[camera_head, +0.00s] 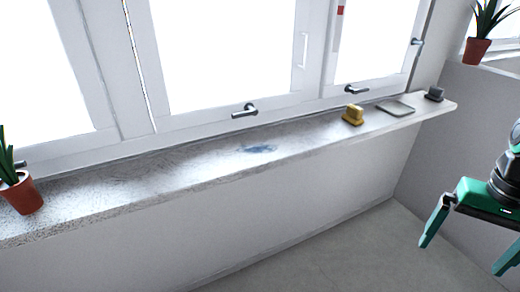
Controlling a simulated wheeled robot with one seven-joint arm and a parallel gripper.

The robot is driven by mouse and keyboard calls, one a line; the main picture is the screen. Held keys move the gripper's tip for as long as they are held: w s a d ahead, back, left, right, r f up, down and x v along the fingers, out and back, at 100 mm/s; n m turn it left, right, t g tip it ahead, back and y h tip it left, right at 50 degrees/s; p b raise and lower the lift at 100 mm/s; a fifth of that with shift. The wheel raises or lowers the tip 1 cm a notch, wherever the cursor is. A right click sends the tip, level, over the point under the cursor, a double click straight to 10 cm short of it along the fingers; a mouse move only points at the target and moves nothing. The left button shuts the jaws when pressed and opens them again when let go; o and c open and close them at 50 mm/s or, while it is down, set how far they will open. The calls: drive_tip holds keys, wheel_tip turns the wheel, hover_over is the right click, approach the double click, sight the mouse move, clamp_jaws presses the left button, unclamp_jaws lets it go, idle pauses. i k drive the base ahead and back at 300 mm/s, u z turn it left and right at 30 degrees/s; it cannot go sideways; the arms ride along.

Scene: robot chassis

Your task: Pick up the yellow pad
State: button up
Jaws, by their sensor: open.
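The yellow pad (352,115) is a small block-like thing with a raised top. My gripper (468,256) is at the right edge of the head view, green with two spread fingers pointing down. It is open, with nothing visible between its fingers. It is to the right of the pad and lower in the picture, well apart from it. Part of the gripper and arm is cut off by the picture's right edge.
A flat grey-green item (395,107) and a small dark block (434,94) lie on the sill right of the pad. A potted plant (22,193) stands at the sill's left end, another (476,50) on a ledge at upper right. Window handles (245,110) project above the sill.

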sight(353, 115)
drive_tip(key=z, duration=0.2)
drive_tip(key=i, duration=0.4)
drive_tip(key=z, duration=0.85)
drive_tip(key=i, duration=1.45)
drive_tip(key=u, duration=0.25)
